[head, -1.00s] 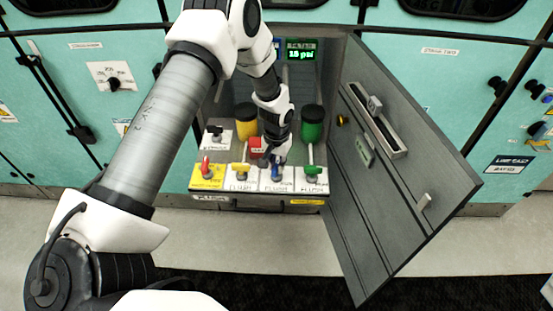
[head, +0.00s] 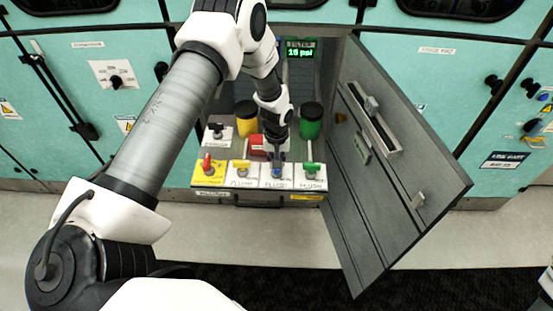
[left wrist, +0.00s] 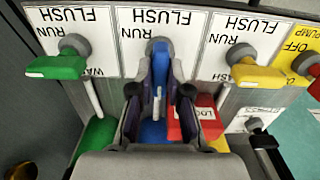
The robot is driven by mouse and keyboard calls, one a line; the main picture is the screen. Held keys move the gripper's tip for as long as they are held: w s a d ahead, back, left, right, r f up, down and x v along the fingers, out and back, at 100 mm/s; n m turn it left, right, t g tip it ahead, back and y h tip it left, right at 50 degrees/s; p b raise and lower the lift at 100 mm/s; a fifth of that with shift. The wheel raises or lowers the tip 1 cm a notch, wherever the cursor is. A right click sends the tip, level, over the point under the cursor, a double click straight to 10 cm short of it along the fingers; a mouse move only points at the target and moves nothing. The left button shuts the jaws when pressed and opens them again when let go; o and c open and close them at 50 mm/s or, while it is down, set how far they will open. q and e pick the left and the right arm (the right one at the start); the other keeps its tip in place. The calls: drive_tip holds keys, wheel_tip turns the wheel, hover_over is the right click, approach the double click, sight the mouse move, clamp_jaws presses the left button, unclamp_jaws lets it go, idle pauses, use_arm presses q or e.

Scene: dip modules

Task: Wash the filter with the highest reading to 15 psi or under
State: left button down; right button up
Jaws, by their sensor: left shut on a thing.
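In the head view the open cabinet holds a row of levers: red (head: 207,164), yellow (head: 241,166), blue (head: 277,170) and green (head: 312,170). My left gripper (head: 278,157) is at the blue lever. In the left wrist view my left gripper (left wrist: 159,98) is shut on the blue lever (left wrist: 160,60), which points away from the FLUSH label. The yellow canister (head: 246,112) and green canister (head: 311,122) stand behind; the blue canister is mostly hidden in the wrist view. A green display (head: 300,52) shows a psi figure, perhaps 15.
The grey cabinet door (head: 400,165) stands open to the right. A red block (head: 258,143) sits left of my left gripper; in the wrist view it lies close to the right finger (left wrist: 196,122). A black knob (head: 217,128) is at the left. The floor in front is clear.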

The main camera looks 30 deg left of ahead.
use_arm(q)
drive_tip(key=c, duration=1.1)
unclamp_jaws()
drive_tip(key=shift+w+f, duration=0.1)
wheel_tip(320, 180, up, 12)
